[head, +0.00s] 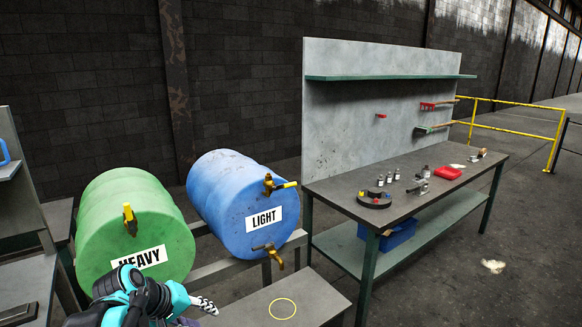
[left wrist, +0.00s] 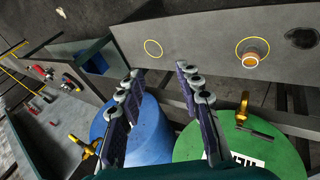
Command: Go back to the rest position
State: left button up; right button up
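My left arm enters the head view at the bottom left, in front of the green HEAVY barrel (head: 130,225). Its gripper (head: 205,306) is partly cut off by the lower edge there. In the left wrist view, the left gripper's (left wrist: 160,72) two fingers stand apart with nothing between them, so it is open and empty. A small cup with an orange-brown top (left wrist: 251,60) stands apart from the fingers inside a yellow circle on a grey bench (left wrist: 215,30). My right gripper is in neither view.
The blue LIGHT barrel (head: 232,200) lies beside the green one, with brass taps. A second yellow circle (head: 283,308) on the low bench is empty. Floor beyond is open.

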pick_arm(q)
jog(key=s+d+f+m+y, duration=0.1)
jog(key=s+f+m+y, duration=0.1)
jog(key=s, duration=0.6)
jog(key=s+d+f+m+t+y, duration=0.1)
jog(key=s+d+f+m, duration=0.1)
jog(key=s+f+m, duration=0.2)
jog(key=s+f, duration=0.2)
jog(key=s, duration=0.2)
jog(key=shift+s+d+m+y, duration=0.2)
jog(key=shift+m+y, duration=0.1)
jog(key=shift+y, duration=0.1)
